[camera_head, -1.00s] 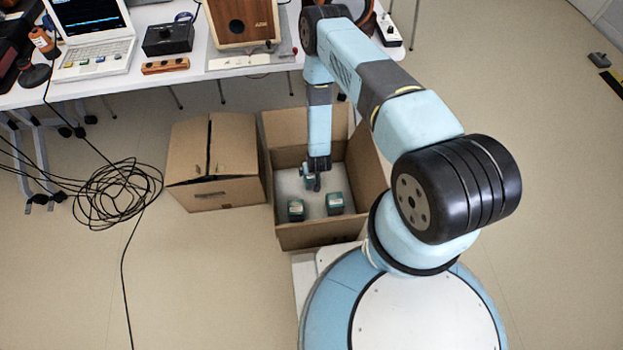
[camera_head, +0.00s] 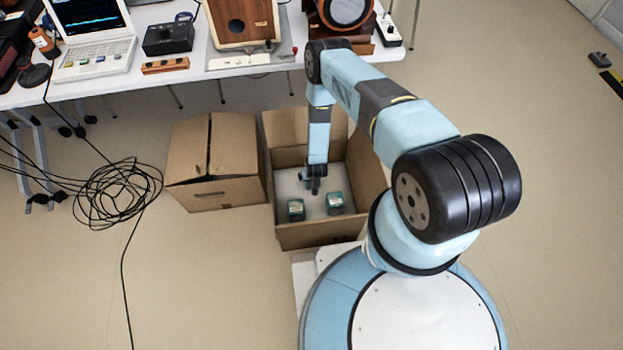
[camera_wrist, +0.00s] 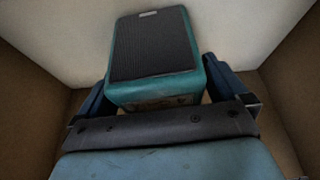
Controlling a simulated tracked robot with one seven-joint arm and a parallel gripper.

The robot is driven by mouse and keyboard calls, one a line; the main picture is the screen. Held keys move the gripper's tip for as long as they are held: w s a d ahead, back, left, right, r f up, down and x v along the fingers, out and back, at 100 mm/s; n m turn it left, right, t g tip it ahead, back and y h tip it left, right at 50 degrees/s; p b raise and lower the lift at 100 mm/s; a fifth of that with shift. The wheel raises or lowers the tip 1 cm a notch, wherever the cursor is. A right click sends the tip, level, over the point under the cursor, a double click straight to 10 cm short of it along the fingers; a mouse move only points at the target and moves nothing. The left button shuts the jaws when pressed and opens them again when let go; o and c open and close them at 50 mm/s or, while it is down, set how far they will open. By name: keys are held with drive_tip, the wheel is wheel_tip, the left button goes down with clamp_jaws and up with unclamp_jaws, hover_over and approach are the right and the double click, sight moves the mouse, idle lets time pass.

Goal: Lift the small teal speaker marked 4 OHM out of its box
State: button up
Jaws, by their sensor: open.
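A teal speaker (camera_wrist: 155,55) with a dark ribbed grille and a small pale label fills the middle of the wrist view. My gripper (camera_wrist: 157,88) is open, with one blue finger on each side of it; I cannot tell whether they touch it. The label is too small to read. In the head view my gripper (camera_head: 314,186) is down inside the open cardboard box (camera_head: 318,236) and covers that speaker. Two other teal speakers, a left one (camera_head: 296,209) and a right one (camera_head: 335,203), stand on the pale box floor nearer the front wall.
The box walls rise around my gripper, with flaps folded out. A closed cardboard box (camera_head: 213,165) stands just to the left. A table (camera_head: 235,82) with a laptop (camera_head: 93,42) and instruments is behind. Coiled black cable (camera_head: 120,195) lies on the floor at left.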

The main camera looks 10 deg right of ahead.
drive_tip(key=c, duration=1.4)
drive_tip(key=shift+r, duration=0.1)
drive_tip(key=shift+r, duration=0.6)
drive_tip(key=s+r, duration=0.7)
drive_tip(key=s, duration=0.2)
drive_tip(key=s+r, duration=0.4)
drive_tip(key=s, duration=0.1)
drive_tip(key=shift+r, duration=0.35)
